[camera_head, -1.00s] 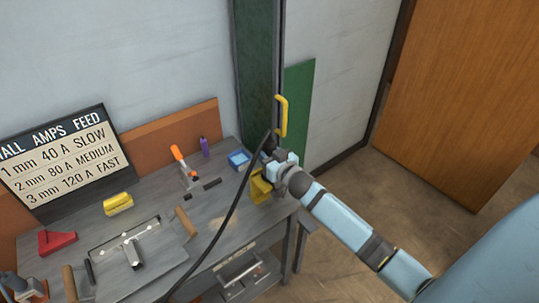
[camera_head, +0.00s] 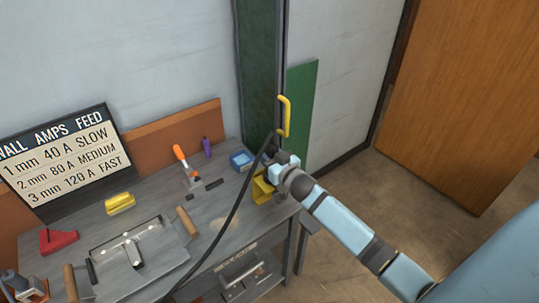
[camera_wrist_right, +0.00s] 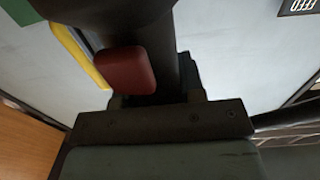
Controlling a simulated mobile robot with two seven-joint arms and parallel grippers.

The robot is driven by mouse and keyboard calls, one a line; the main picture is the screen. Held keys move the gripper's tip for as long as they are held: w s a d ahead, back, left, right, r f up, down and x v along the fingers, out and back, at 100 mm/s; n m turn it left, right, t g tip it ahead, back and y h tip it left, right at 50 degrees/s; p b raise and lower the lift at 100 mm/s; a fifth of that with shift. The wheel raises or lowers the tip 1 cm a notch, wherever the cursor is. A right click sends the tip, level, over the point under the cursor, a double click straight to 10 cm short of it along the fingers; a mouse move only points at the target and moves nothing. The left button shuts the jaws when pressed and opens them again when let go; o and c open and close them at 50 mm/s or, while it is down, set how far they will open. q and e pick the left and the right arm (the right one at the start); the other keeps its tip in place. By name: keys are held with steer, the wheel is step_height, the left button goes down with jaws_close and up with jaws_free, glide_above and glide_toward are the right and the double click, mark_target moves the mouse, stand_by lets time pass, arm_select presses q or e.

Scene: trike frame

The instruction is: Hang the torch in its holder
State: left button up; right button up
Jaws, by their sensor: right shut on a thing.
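The torch (camera_head: 269,147) is black with a black cable running down across the bench. My right gripper (camera_head: 275,158) is shut on it in front of the dark green post. In the right wrist view, the torch's dark body (camera_wrist_right: 150,25) with a red trigger (camera_wrist_right: 124,70) rises from between the jaws. A yellow hook-like bar (camera_head: 284,115), which looks like the holder, stands upright just above the gripper. A yellow strip (camera_wrist_right: 82,57) shows beside the torch in the wrist view. I cannot tell whether torch and bar touch. My left gripper is not in view.
The grey bench (camera_head: 226,225) carries a blue box (camera_head: 241,160), an orange-handled tool (camera_head: 182,158) and other items. A yellow bracket (camera_head: 262,190) sits at its right end, close below my gripper. The dark green post (camera_head: 257,75) stands behind. Floor to the right is clear.

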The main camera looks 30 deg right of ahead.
steer(key=o, duration=1)
steer(key=shift+s+f, duration=0.1)
steer(key=shift+s, duration=0.45)
steer(key=s+b, duration=0.1)
steer(key=s, duration=1.2)
steer(key=s+a+f+n+g+y+p, duration=0.1)
steer(key=s+a+f+g+p, duration=0.2)
steer(key=s+a, duration=0.5)
steer(key=s+a+f+n+g+y+p, duration=0.1)
steer(key=s+a+f+g+p, duration=0.2)
steer(key=s+a, duration=0.5)
steer(key=shift+s+a+f+n+g+y+p, duration=0.3)
steer(key=shift+s+f+g+p, duration=0.1)
steer(key=shift+f+p, duration=0.65)
